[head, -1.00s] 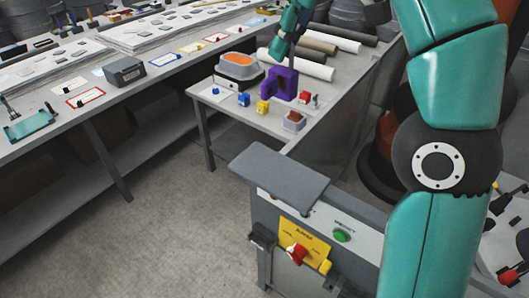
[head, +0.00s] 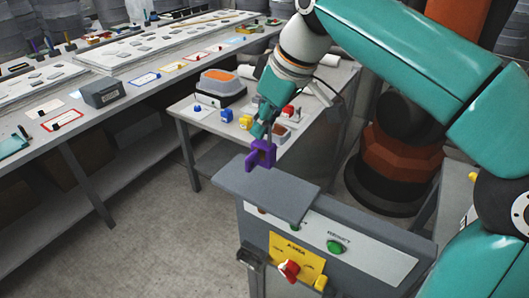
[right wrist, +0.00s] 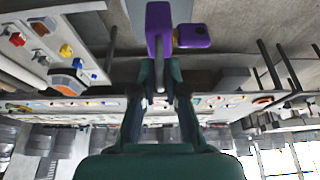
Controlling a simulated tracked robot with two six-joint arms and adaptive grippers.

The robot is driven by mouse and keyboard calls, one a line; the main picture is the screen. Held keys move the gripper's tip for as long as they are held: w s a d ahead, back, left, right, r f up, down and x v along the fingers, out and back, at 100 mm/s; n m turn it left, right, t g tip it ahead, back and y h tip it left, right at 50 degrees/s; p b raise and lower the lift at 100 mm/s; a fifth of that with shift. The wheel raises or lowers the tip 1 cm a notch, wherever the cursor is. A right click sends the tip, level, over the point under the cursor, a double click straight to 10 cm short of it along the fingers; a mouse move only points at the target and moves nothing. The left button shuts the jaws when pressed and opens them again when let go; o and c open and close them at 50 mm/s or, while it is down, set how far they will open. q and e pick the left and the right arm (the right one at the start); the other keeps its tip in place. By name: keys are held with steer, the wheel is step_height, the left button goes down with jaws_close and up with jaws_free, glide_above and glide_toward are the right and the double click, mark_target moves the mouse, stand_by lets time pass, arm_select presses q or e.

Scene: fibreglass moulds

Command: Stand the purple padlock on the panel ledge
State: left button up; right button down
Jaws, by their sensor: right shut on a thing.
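The purple padlock (head: 262,156) hangs below my right gripper (head: 264,127) in the head view. The gripper is shut on it, and its fingers point down. In the right wrist view the padlock (right wrist: 158,22) is at the top centre, beyond the fingertips (right wrist: 160,72), with a grey rod between them. The grey panel ledge (head: 268,192) is the flat top plate of the control panel. The padlock overlaps the ledge's back left edge in the picture; I cannot tell whether it touches. My left gripper is not in view.
The panel front carries a green button (head: 334,247) and a red switch (head: 289,270) on a yellow plate. Behind is a side table (head: 196,112) with small coloured padlocks and a grey box with an orange top (head: 222,84). The ledge's visible top is clear.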

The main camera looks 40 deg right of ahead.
mark_target(268, 139)
steer(key=shift+f, duration=2.65)
steer(key=shift+f+b, duration=0.1)
steer(key=shift+b, duration=0.25)
steer(key=c, duration=1.2)
jaws_free()
steer(key=shift+r, duration=0.2)
steer(key=p+v, duration=0.1)
steer(key=v, duration=1)
steer(key=shift+s+r+p, duration=0.2)
steer(key=shift+r+p, duration=0.1)
steer(key=shift+r, duration=0.05)
